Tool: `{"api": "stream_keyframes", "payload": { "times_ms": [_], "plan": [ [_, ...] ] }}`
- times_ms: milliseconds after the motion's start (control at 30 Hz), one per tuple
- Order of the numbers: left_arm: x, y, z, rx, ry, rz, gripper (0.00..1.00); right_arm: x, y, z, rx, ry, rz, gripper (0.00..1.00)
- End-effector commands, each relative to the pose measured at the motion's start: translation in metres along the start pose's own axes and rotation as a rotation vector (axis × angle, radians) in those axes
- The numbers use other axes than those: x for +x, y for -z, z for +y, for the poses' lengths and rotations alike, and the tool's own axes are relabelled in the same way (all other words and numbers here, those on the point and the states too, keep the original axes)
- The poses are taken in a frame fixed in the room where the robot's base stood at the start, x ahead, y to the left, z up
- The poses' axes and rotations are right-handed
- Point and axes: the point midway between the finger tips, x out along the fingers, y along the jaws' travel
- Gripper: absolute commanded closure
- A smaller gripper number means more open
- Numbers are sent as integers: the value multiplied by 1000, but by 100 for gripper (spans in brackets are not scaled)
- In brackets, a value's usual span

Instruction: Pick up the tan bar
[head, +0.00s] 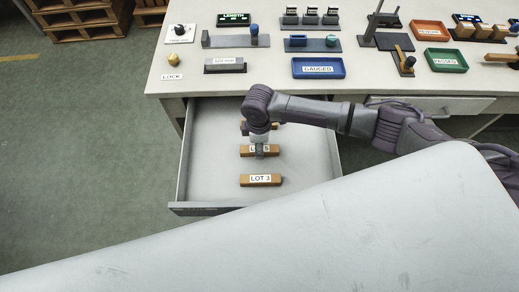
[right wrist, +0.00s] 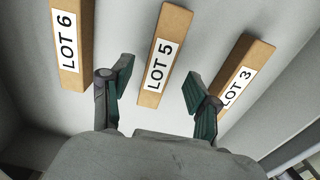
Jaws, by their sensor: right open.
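Three tan bars with white labels lie in the open drawer (head: 205,165). The LOT 3 bar (head: 247,181) is nearest the drawer front, the LOT 5 bar (head: 245,151) is in the middle, and the LOT 6 bar (right wrist: 72,75) is farther back, partly hidden by my arm in the head view. My right gripper (right wrist: 158,75) is open, with its fingers on either side of the LOT 5 bar in the right wrist view. Whether it touches the bar I cannot tell. My left gripper is not in view.
The drawer walls and front edge (head: 225,208) surround the bars. The bench top (head: 270,75) above holds a blue GAUGED tray (head: 318,75), a green PASSED tray (head: 446,67), a red tray (head: 431,31) and gauges. Bare drawer floor lies around the bars.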

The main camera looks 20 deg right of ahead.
Motion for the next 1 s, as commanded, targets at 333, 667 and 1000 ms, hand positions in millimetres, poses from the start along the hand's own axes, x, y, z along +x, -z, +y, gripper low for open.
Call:
{"api": "stream_keyframes", "payload": {
  "times_ms": [333, 667, 1000],
  "plan": [
    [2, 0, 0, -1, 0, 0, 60, 28, -2, 1, 0, -1, 2, 40],
    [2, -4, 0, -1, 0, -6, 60, 28, -2, 1, 1, -1, 2, 73],
    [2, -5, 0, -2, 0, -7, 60, 28, -2, 1, 1, -1, 2, 100]
  ]
}}
